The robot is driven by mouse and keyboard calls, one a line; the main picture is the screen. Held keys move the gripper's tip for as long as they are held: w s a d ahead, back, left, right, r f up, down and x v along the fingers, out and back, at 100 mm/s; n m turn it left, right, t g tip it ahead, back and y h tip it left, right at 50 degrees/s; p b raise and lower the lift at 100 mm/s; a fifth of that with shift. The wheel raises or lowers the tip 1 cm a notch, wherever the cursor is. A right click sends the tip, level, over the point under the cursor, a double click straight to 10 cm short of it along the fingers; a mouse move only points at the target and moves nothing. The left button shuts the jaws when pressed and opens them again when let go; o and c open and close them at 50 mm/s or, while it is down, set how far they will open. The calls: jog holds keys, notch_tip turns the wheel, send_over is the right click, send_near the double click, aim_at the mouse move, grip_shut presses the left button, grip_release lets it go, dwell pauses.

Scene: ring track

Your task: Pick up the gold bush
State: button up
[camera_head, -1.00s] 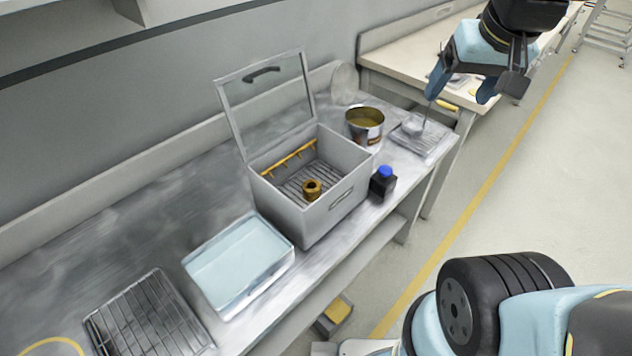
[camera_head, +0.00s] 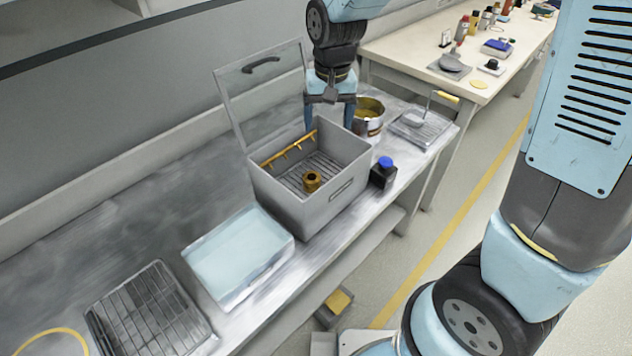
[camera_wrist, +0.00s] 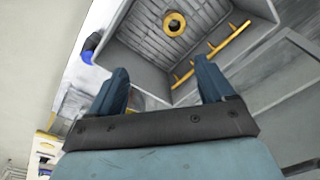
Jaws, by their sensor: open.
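The gold bush (camera_head: 312,181) is a short flanged ring with a central hole. It stands on the slatted floor inside an open grey box (camera_head: 318,213). In the wrist view the bush (camera_wrist: 174,24) shows from above near the top, with its dark hole visible. My gripper (camera_head: 331,122) is open and empty, above the back right part of the box. In the wrist view my gripper's blue fingers (camera_wrist: 160,85) are spread apart and the bush lies beyond them, not between them.
The box's hinged glass lid (camera_head: 262,95) stands open behind it. A gold rail (camera_head: 288,148) runs along the inner back wall. A tin (camera_head: 368,118) and a dark bottle with a blue cap (camera_head: 383,172) stand right of the box. A pale blue tray (camera_head: 238,258) lies to the left.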

jog(key=a+f, duration=0.3)
send_over(311, 175)
jog(key=f, duration=0.8)
jog(key=shift+s+d+f, duration=0.2)
jog(key=shift+d+f, duration=0.2)
jog(key=shift+w+a+f, duration=0.1)
jog(key=shift+a+f, duration=0.1)
jog(key=shift+f, duration=1.2)
jog(key=shift+w+a+f, duration=0.1)
jog(key=shift+a+f, duration=0.05)
jog(key=shift+f, duration=1.25)
jog(key=c, duration=1.5)
